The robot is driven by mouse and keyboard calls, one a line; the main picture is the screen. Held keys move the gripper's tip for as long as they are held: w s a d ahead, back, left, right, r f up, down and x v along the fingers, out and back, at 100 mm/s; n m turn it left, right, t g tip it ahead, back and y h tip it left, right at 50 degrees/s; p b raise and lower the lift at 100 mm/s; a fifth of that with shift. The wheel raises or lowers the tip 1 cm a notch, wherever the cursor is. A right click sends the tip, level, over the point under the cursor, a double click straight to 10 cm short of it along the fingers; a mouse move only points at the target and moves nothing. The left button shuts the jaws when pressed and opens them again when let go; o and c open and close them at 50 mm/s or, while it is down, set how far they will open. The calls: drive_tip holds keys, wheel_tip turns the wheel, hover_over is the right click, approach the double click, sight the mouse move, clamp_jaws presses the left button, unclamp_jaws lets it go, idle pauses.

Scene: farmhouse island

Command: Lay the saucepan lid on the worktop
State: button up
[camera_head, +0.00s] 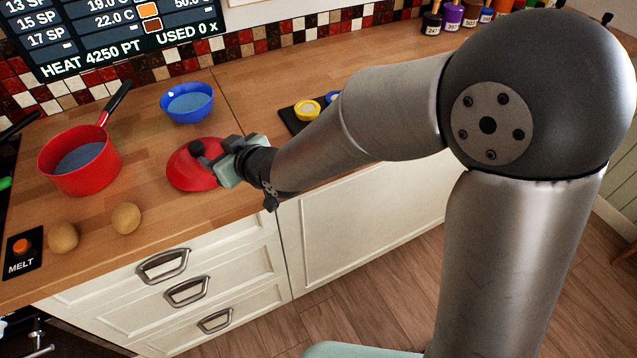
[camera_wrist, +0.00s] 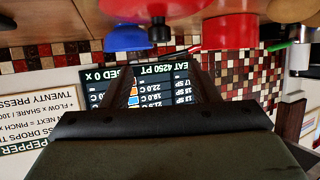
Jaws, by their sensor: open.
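The red saucepan lid (camera_head: 187,172) rests on the worktop, dome up, near the front edge. Its black knob (camera_head: 197,148) is on top, and the lid also shows at the top of the wrist view (camera_wrist: 155,8) with the knob (camera_wrist: 158,32). My gripper (camera_head: 221,160) is just right of the knob, its fingers pointing at it. In the wrist view my gripper's fingers (camera_wrist: 162,72) are apart with nothing held between them, and the knob shows beyond the tips. My gripper hides part of the lid's right side.
The red saucepan (camera_head: 80,160) with bluish contents stands left on the worktop (camera_head: 150,255), its handle pointing back right. A blue bowl (camera_head: 187,103) is behind the lid. Two round tan items (camera_head: 126,218) lie front left, near a MELT button (camera_head: 22,246). A dark tray (camera_head: 296,121) holds small cups at right.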

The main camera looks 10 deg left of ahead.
drive_tip(key=w+d+f+m+h, duration=0.15)
drive_tip(key=d+m+h, duration=0.6)
drive_tip(key=d, duration=2.05)
drive_tip(key=s+d+m+g+h, duration=0.4)
drive_tip(key=s+d+g, duration=0.2)
drive_tip(key=s+d, duration=0.8)
drive_tip(key=s, duration=0.2)
drive_tip(key=shift+s+f+g, duration=0.2)
drive_tip(key=shift+s+g, duration=0.1)
drive_tip(key=shift+s, duration=0.05)
